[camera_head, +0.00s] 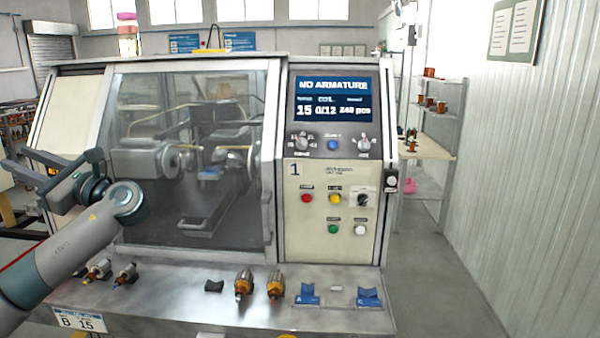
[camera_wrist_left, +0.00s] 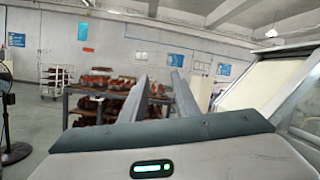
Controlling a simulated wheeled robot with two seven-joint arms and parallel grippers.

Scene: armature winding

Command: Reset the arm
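My left arm comes in from the left in the head view, bent in front of the winding machine's left side. Its gripper (camera_head: 24,166) points to the left, away from the machine, above the bench ledge. In the left wrist view its two fingers (camera_wrist_left: 160,84) stand apart with a gap between them. Nothing shows between them, so it is open and empty. My right arm and gripper are in neither view. The winding machine (camera_head: 338,170) has a closed clear door (camera_head: 190,215). Its screen (camera_head: 333,98) reads "NO ARMATURE".
On the ledge (camera_head: 190,305) lie two small armatures at left, two copper-wound armatures (camera_head: 244,284) in the middle, and blue holders (camera_head: 307,294) at right. A shelf (camera_head: 432,148) stands right of the machine. The wrist view shows a loaded rack (camera_wrist_left: 90,88) and a fan (camera_wrist_left: 8,115).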

